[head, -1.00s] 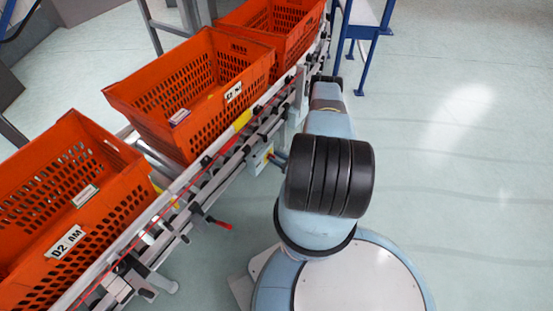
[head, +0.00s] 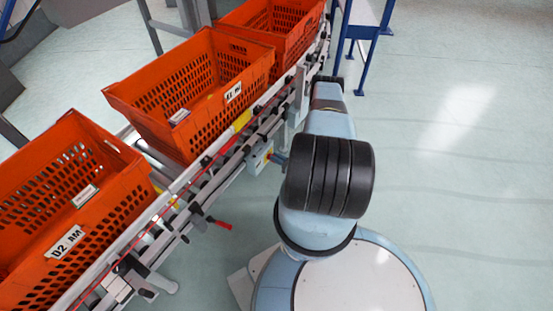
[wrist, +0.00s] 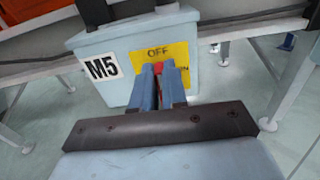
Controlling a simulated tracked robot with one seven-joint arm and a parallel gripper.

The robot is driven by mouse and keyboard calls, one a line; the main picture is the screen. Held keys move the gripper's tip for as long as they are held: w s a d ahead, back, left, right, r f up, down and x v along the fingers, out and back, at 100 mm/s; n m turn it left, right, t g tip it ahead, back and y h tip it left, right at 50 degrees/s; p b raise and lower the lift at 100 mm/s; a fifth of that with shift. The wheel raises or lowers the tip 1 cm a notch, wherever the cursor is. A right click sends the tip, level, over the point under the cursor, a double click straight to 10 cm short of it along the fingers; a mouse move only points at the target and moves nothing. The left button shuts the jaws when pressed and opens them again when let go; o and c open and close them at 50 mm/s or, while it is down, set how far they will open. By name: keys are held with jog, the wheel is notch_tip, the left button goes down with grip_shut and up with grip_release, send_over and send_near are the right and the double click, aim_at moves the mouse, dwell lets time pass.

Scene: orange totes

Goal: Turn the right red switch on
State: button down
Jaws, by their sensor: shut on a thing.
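In the wrist view a pale grey-blue switch box (wrist: 115,62) carries an M5 label and a yellow plate (wrist: 175,52) reading OFF at the top, with another word partly hidden at its right. A red switch (wrist: 159,67) shows between the two blue fingers of my gripper (wrist: 160,72), which is shut on it. The fingers cover most of the switch, so its exact angle is hard to tell. In the head view the box (head: 259,157) sits on the conveyor's side, and my fingers meet its front, largely hidden by my arm.
Orange totes (head: 130,193), (head: 215,45) and (head: 318,12) stand on the conveyor (head: 205,165). A red handle (head: 222,224) sticks out from the conveyor's side, left of my arm. A blue-legged stand (head: 366,33) is behind. The floor at the right is clear.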

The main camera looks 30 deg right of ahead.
aim_at(271, 153)
jog(key=shift+d, duration=0.1)
jog(key=m, duration=0.3)
jog(key=shift+w+d+m, duration=0.25)
jog(key=shift+d+m, duration=0.1)
jog(key=shift+m, duration=0.05)
jog(key=m, duration=0.4)
jog(key=shift+w+d+f, duration=0.15)
jog(key=shift+d+f, duration=0.05)
jog(key=shift+d, duration=0.15)
jog(key=m, duration=0.5)
jog(key=shift+w+d+f+m, duration=0.15)
jog(key=shift+d+f+m, duration=0.1)
jog(key=shift+f+m, duration=0.15)
jog(key=shift+d+f+m, duration=0.1)
jog(key=shift+f+m, duration=0.1)
jog(key=shift+m, duration=0.8)
jog(key=shift+f+m, duration=0.15)
jog(key=shift+m, duration=0.85)
jog(key=c, duration=1.2)
grip_release()
jog(key=shift+f, duration=0.1)
jog(key=shift+o, duration=0.2)
jog(key=shift+a, duration=0.2)
